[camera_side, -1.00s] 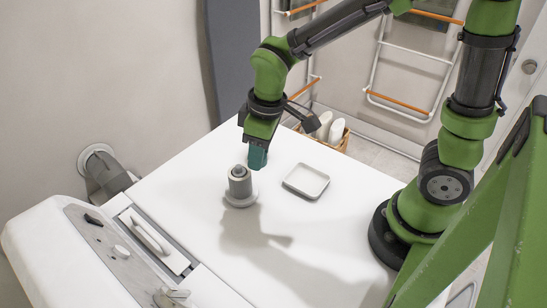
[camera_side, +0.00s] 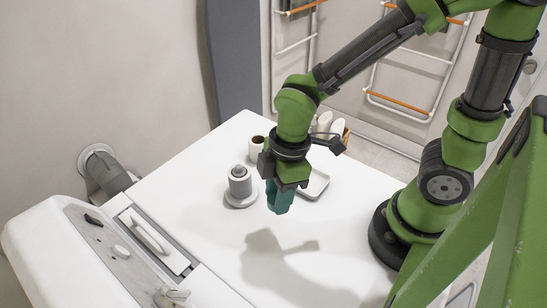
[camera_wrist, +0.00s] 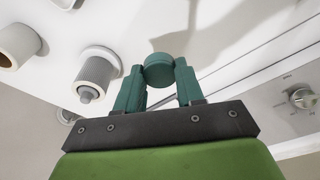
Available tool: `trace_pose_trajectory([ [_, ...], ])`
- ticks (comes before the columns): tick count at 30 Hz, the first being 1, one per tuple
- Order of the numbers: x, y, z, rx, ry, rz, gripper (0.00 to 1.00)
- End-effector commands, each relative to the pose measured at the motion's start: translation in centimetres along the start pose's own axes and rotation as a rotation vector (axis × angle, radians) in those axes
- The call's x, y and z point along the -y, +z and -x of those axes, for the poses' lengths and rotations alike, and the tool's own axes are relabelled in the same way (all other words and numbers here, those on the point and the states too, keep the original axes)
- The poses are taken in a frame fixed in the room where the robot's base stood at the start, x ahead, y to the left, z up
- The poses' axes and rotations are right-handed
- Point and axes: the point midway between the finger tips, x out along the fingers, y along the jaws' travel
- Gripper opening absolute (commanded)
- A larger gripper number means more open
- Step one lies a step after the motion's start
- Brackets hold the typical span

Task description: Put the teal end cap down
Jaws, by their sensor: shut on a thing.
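My gripper (camera_side: 279,208) hangs above the white worktop, to the right of and nearer than the grey cylinder on its round base. Its fingers are teal. In the wrist view, my gripper (camera_wrist: 159,82) is shut on the round teal end cap (camera_wrist: 158,68), held between the fingertips. In the side view the cap cannot be told apart from the teal fingers. The shadow (camera_side: 275,255) lies apart from the fingers, so the cap appears held above the surface.
The grey cylinder (camera_side: 240,182) stands upright on its light base; it also shows in the wrist view (camera_wrist: 97,76). A shallow square tray (camera_side: 318,184) is partly hidden behind my gripper. The front worktop (camera_side: 215,235) is clear.

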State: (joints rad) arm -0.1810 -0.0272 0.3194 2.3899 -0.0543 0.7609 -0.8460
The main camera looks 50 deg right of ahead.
Motion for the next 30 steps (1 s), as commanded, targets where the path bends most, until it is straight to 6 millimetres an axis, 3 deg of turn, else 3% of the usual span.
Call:
trace_pose_trajectory([
  [3,1.3,-3.6,-1.9,-0.001,-0.062,0.354,0.09],
  [9,2.3,-7.2,-2.5,-0.002,-0.117,0.764,0.09],
  [15,2.1,-7.5,-2.7,0.002,-0.136,0.897,0.09],
  [30,2.1,-6.4,-9.3,0.003,-0.140,0.912,0.09],
])
